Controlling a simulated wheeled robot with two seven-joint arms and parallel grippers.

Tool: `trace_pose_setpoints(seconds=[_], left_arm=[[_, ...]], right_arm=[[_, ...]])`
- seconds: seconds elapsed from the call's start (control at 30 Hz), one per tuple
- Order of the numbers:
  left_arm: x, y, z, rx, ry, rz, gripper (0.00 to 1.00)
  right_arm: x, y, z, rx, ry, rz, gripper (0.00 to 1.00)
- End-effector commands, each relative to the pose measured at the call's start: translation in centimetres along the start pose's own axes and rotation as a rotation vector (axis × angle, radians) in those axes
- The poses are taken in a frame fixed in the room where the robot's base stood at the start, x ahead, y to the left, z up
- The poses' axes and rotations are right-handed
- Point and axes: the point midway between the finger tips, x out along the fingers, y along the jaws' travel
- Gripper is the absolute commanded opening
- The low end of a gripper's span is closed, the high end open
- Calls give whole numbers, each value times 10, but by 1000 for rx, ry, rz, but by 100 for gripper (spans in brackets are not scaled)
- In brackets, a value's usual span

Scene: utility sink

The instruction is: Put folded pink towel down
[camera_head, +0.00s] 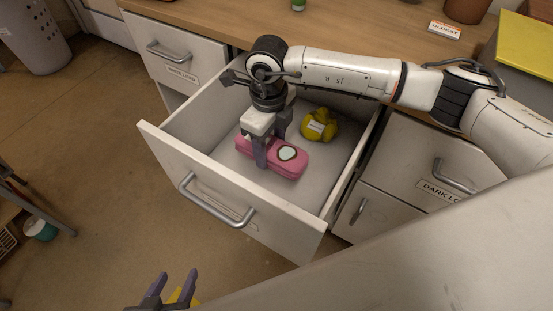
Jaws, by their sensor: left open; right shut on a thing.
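The folded pink towel (292,166), a rounded pink bundle with a pale oval patch on top, is inside the open drawer (225,188), near its front panel. My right gripper (270,150) reaches down into the drawer from above and is shut on the towel, one finger on its near side and one on its far side. The towel looks low, at or close to the drawer floor; I cannot tell whether it touches it. My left gripper (174,285) is open at the bottom edge, outside the drawer, mostly cut off by the frame.
A yellow bundle (318,126) lies in the drawer, behind and right of the towel. Bare drawer floor shows around them. A wooden counter (365,30) runs above, with a small "OLDEST" sign (445,30). Closed labelled drawers flank the open one. A perforated bin (35,40) stands far left.

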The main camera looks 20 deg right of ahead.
Motion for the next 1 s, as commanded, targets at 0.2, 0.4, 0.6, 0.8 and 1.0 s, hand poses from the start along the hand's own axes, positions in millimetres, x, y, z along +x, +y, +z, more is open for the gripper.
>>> trace_pose_setpoints(seconds=[0.2, 0.4, 0.6, 0.8, 1.0], left_arm=[[2, 0, 2, -1, -1, 1, 48], [4, 0, 4, 0, -2, 1, 48], [5, -1, 6, 0, -3, 2, 48], [5, -1, 6, 0, -4, 1, 48], [6, -1, 8, 0, -5, 1, 48]], right_arm=[[30, 0, 0, -2, 0, 1, 24], [50, 0, 0, -3, 2, 1, 24], [69, 0, 0, -4, -1, 1, 24], [69, 0, 0, -4, -2, 0, 24], [72, 0, 0, -4, -1, 0, 66]])
